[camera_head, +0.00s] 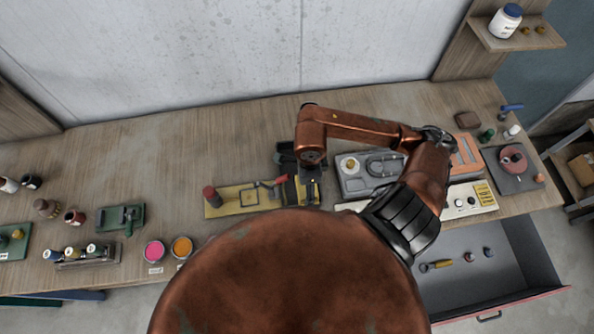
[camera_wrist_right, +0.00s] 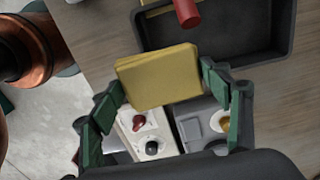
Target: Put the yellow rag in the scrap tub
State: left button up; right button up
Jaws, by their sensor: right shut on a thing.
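The yellow rag (camera_wrist_right: 158,77) is a flat, folded block held between the green-padded fingers of my right gripper (camera_wrist_right: 162,88) in the right wrist view. In the head view my right gripper (camera_head: 309,190) points down over the middle of the table, and I cannot make out the rag clearly there. The scrap tub is a dark, shallow open box (camera_wrist_right: 228,65), at the top right of the wrist view. It also shows behind my right gripper in the head view (camera_head: 284,158), partly hidden by my arm. My left gripper is not in view.
A yellow board (camera_head: 240,201) with a red cylinder (camera_head: 211,196) lies left of my right gripper. A grey case (camera_head: 352,184) and a white control panel (camera_head: 482,199) lie to the right. An open drawer (camera_head: 510,262) juts out below. The table's back left is clear.

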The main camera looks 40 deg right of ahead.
jog(key=w+d+f, duration=0.1)
jog(key=w+f, duration=0.1)
jog(key=w, duration=0.1)
jog(key=w+d+f+p, duration=0.1)
jog(key=w+f, duration=0.2)
jog(key=w+d+f+p, duration=0.1)
jog(key=w+f, duration=0.1)
jog(key=w, duration=0.1)
jog(key=shift+d+f, duration=0.25)
jog(key=shift+d, duration=0.1)
jog(key=shift+w+d+f, duration=0.1)
jog(key=shift+w+f, duration=0.05)
jog(key=shift+f, duration=0.1)
notch_tip(320, 180, down, 3)
jog(key=shift+w+r+p, duration=0.1)
jog(key=shift+w+p, duration=0.05)
jog(key=shift+p, duration=0.7)
jog(key=shift+f, duration=0.3)
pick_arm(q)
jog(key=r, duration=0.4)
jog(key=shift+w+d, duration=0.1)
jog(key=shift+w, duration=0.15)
pick_arm(e)
jog(key=shift+f, duration=0.1)
